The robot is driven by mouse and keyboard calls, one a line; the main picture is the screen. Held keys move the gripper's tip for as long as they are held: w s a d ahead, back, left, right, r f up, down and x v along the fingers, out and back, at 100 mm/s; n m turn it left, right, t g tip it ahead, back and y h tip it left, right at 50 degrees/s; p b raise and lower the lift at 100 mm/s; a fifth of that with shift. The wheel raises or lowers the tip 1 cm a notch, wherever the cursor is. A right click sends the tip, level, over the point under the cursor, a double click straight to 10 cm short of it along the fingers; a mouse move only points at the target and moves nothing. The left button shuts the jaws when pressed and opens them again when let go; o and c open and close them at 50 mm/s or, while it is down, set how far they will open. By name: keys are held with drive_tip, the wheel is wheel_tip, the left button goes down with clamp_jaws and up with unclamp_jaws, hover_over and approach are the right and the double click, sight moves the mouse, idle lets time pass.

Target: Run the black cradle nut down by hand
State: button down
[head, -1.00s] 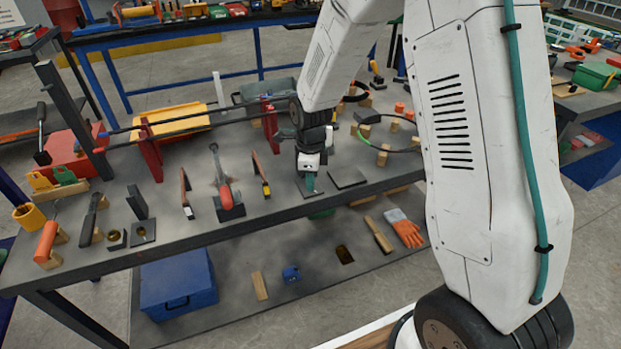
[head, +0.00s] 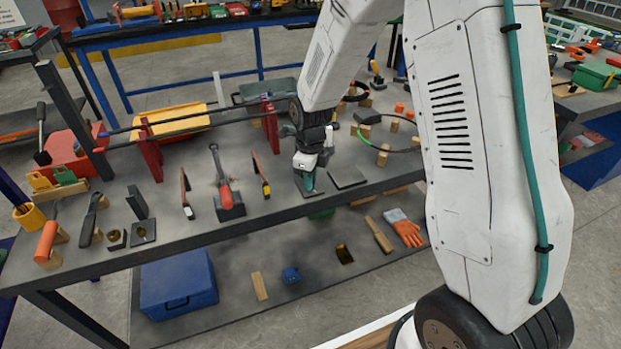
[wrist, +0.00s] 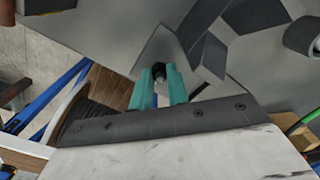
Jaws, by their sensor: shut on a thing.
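My gripper (head: 308,184) points down over a dark flat plate (head: 301,179) near the front edge of the grey bench. In the wrist view its two teal fingers (wrist: 159,80) are closed on a small black nut (wrist: 158,68), which sits between the fingertips. The nut's lower part and whatever it sits on are hidden by the fingers. In the head view the nut is hidden by the gripper.
A second dark plate (head: 346,177) lies just right of my gripper. A red-handled tool on a dark block (head: 230,205) stands to the left. The lower shelf holds a blue box (head: 178,283).

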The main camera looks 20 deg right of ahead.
drive_tip(key=c, duration=1.4)
unclamp_jaws()
drive_tip(key=shift+o, duration=0.2)
drive_tip(key=shift+r, duration=0.1)
wheel_tip(320, 180, up, 8)
drive_tip(key=shift+f, duration=0.15)
drive_tip(key=shift+s+n, duration=0.1)
drive_tip(key=shift+n, duration=0.7)
drive_tip(key=s+d+r+n, duration=0.1)
drive_tip(key=s+r+n, duration=0.5)
drive_tip(key=s+n, duration=0.2)
drive_tip(key=s+d+r+n+t, duration=0.1)
drive_tip(key=s+r+n, duration=0.5)
drive_tip(key=s, duration=0.6)
drive_tip(key=s+r+n, duration=0.5)
drive_tip(key=s+n, duration=0.5)
drive_tip(key=n, duration=0.1)
drive_tip(key=shift+s+d+r, duration=0.4)
